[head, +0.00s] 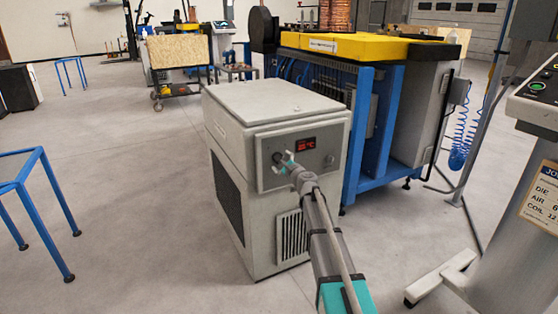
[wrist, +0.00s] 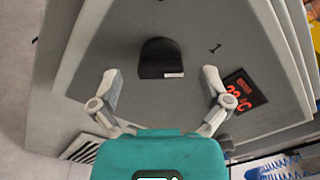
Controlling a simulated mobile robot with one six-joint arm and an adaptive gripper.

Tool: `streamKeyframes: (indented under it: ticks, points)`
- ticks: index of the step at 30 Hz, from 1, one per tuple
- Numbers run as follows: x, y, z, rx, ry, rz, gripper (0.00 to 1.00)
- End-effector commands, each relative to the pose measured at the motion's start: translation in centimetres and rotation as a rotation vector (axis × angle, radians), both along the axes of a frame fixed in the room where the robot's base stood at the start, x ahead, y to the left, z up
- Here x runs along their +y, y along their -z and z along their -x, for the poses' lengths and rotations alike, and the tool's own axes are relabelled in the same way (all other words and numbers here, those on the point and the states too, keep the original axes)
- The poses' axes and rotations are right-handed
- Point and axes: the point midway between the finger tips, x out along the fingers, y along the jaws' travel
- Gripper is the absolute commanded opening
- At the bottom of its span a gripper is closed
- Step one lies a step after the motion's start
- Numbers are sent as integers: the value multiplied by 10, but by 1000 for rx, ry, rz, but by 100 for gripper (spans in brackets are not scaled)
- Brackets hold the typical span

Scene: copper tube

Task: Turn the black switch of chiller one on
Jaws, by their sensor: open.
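The chiller (head: 240,165) is a grey cabinet with a slightly sloped lid, a front control panel and a red lit display (head: 305,145). The display also shows in the wrist view (wrist: 245,92). The black switch (wrist: 160,55) is a rounded dark knob with a small pale mark at its lower edge. In the head view it is largely hidden by my gripper (head: 285,162). In the wrist view my gripper (wrist: 160,75) is open and empty. Its two fingers are spread on either side of the switch, apart from it.
A second dark knob (head: 329,161) sits on the panel to the right. A blue-framed machine (head: 365,140) with a yellow top stands close behind the chiller. A control stand (head: 535,185) is at the right, and a blue-framed table (head: 30,185) at the left. Floor left of the chiller is clear.

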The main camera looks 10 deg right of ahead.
Motion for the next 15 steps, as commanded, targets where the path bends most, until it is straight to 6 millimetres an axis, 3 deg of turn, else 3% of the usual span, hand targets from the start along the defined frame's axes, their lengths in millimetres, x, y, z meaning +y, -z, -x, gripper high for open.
streamKeyframes:
  ticks: [15]
  points:
    - [-25, 0, 78, 1, 1, 0, 97]
